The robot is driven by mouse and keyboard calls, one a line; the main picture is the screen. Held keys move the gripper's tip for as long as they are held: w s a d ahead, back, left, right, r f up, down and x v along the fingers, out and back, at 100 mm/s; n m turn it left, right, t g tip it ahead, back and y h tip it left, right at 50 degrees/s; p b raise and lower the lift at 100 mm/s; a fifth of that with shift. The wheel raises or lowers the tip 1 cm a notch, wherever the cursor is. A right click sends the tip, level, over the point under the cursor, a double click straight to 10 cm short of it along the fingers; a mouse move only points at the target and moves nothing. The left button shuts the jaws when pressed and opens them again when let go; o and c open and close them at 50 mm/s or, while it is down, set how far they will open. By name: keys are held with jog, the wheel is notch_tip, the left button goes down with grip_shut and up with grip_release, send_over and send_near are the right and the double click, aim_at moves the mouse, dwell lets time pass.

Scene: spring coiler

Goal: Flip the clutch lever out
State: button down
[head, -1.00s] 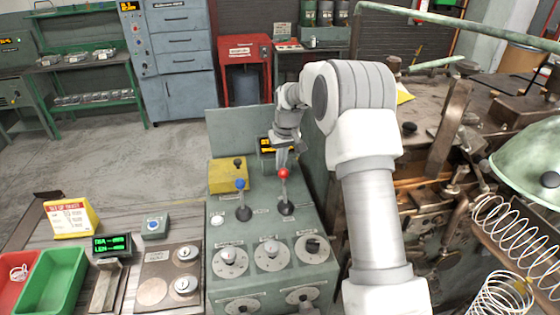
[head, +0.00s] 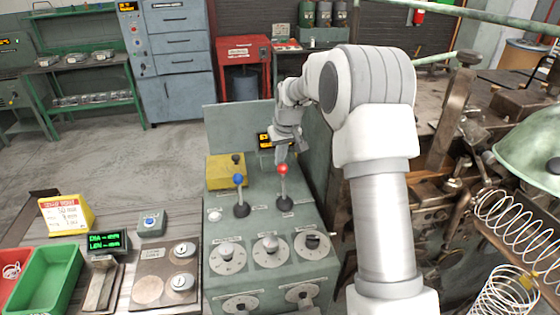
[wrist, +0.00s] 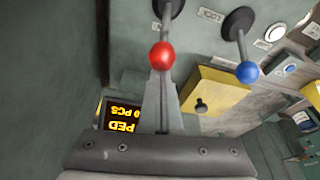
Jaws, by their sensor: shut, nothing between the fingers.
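Two levers stand on the green control panel (head: 262,222). One has a red knob (head: 283,169) and the other, to its left, has a blue knob (head: 238,179). I cannot read which one is labelled clutch. In the wrist view the red knob (wrist: 162,55) is right at the fingertips and the blue knob (wrist: 247,72) is to its right. My gripper (head: 281,158) is shut and empty, just behind the red knob in the head view. Its fingers (wrist: 160,88) point at the red knob; whether they touch it I cannot tell.
A yellow box (head: 226,173) with a black knob and a small amber display (head: 264,141) stand behind the levers. Several dials (head: 270,250) are in front. The coiler machinery (head: 450,190) is to the right of my arm. Wire springs (head: 515,228) are at the far right.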

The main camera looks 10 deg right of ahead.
aim_at(282, 172)
jog(key=shift+s+f, duration=0.1)
jog(key=s+t+b, duration=0.4)
jog(key=s+b, duration=0.1)
jog(key=b, duration=0.9)
jog(key=shift+s, duration=0.15)
jog(key=shift+s+r+t+b, duration=0.15)
jog(key=shift+s+t+b, duration=0.55)
jog(key=shift+b, duration=1)
jog(key=shift+s+r+t+b, duration=0.15)
jog(key=shift+s+t+b, duration=0.15)
jog(key=shift+s+b, duration=1.05)
jog(key=shift+w+b, duration=0.2)
jog(key=shift+b, duration=0.15)
jog(key=p+v, duration=0.1)
jog(key=v, duration=1.6)
jog(key=shift+r+p, duration=0.2)
jog(key=shift+p, duration=0.1)
jog(key=shift+s, duration=0.1)
